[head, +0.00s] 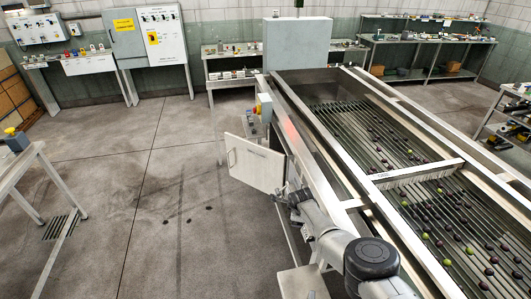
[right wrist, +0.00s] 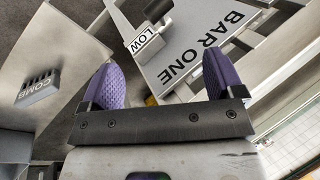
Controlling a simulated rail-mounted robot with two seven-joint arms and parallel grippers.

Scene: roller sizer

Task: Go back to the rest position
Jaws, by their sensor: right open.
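My right arm reaches in from the bottom of the head view, and my right gripper (head: 287,196) is beside the sizer frame, close to an open white panel door (head: 255,163). In the right wrist view the gripper (right wrist: 160,72) has its two purple-padded fingers wide apart. Nothing is clasped between them. A small metal block marked LOW (right wrist: 147,39) shows beyond and between the fingers, next to a light plate marked BAR ONE (right wrist: 203,52). My left gripper is not in view.
The roller sizer (head: 418,172) carries several dark and green fruits. A grey block marked COMB (right wrist: 38,87) sits at the left of the wrist view. A control box with buttons (head: 264,108) is above the door.

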